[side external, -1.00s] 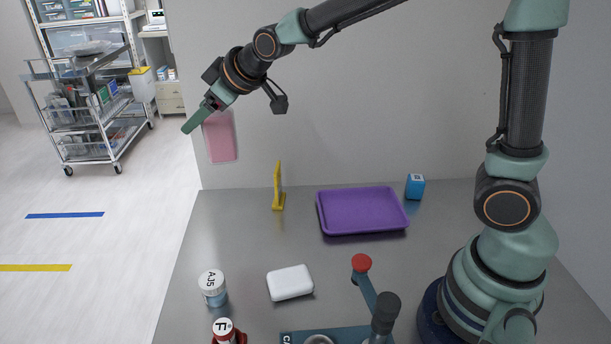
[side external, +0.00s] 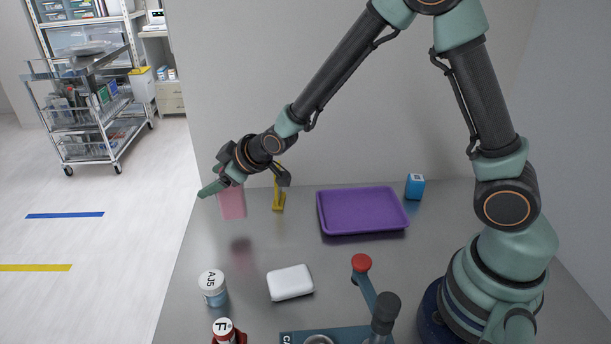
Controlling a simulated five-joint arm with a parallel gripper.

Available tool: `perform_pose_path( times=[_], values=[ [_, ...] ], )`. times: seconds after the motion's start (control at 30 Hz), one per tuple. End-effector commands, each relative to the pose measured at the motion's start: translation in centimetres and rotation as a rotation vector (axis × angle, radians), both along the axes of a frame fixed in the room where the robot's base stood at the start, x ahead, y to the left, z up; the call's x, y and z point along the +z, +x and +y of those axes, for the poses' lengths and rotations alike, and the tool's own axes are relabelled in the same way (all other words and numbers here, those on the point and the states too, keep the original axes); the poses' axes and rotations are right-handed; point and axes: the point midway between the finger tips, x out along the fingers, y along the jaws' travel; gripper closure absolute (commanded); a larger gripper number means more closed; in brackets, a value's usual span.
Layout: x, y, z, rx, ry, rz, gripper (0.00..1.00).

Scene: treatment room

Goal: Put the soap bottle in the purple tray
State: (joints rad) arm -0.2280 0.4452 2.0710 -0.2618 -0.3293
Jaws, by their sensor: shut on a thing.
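My gripper (side external: 226,182) is at the left end of my outstretched arm, shut on a pink bottle-like thing, which I take to be the soap bottle (side external: 232,204). The bottle hangs below the gripper, above the left rear of the metal table. A blurred pink reflection lies under it on the table. Its top is hidden by the gripper. The purple tray (side external: 362,229) lies flat at the back of the table, to the right of the gripper. The tray is empty.
A yellow stand (side external: 278,203) is between gripper and tray. A white block (side external: 290,282), a jar marked AJ5 (side external: 213,290), a red-based jar (side external: 225,333) and a blue lever device (side external: 335,335) are in front.

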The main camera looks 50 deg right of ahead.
Motion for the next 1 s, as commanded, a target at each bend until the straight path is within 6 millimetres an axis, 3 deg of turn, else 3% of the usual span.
perform_pose_path(
  times=[0.4,0.87,0.9,0.97,1.0],
  values=[
    [-4.2,0.1,0.0,0.000,0.000,-0.002,1.00],
    [-4.9,0.1,0.0,0.000,0.001,-0.004,1.00],
    [-5.0,0.0,0.0,0.000,0.000,-0.002,0.23],
    [-5.0,0.1,0.0,0.000,0.000,-0.002,0.01],
    [-5.0,0.0,0.0,0.000,0.000,-0.002,0.00]
  ],
)
